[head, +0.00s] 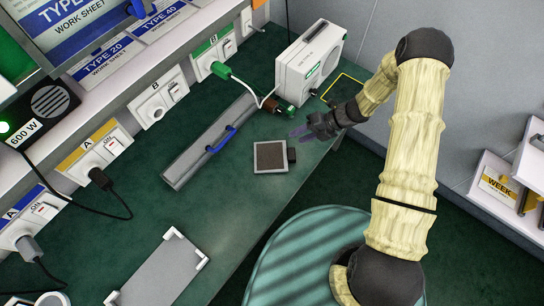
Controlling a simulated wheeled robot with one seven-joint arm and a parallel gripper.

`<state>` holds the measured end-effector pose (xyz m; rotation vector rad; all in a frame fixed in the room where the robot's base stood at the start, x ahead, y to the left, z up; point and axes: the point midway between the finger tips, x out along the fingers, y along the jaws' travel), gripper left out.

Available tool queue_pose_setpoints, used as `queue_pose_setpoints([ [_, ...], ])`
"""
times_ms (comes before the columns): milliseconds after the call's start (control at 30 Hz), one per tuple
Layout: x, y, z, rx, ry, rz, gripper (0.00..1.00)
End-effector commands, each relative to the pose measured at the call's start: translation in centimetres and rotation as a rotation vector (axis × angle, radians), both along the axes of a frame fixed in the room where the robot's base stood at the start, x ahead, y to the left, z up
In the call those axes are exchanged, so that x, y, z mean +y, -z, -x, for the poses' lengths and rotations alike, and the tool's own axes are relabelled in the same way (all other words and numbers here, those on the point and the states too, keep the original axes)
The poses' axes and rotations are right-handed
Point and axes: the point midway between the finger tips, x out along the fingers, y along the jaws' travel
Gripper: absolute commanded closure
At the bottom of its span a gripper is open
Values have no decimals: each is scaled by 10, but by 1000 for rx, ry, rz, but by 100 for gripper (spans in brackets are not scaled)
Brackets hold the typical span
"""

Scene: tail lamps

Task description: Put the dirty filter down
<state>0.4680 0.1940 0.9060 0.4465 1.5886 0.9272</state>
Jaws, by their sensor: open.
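The dirty filter (270,157) is a square with a dark brown face and a pale frame. It lies on the green bench top (215,215), near the bench's right edge. A small dark tab shows on its right side. My gripper (300,133) is open and just above and to the right of the filter in the picture. Its fingers point left and look empty. I cannot tell how high they are above the bench.
A long grey cover with a blue handle (222,139) lies left of the filter. A white box unit (308,64) with cables stands behind. A yellow outline (343,90) marks the bench beside it. A grey plate with white corners (160,275) lies in front.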

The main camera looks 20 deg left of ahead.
Motion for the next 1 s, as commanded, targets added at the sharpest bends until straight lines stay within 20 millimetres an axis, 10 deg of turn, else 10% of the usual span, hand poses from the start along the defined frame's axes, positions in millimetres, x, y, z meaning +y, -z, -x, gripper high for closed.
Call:
queue_pose_setpoints([
  [333,-1,-4,0,-1,1,0,59],
  [1000,-22,-80,-7,0,0,1,59],
])
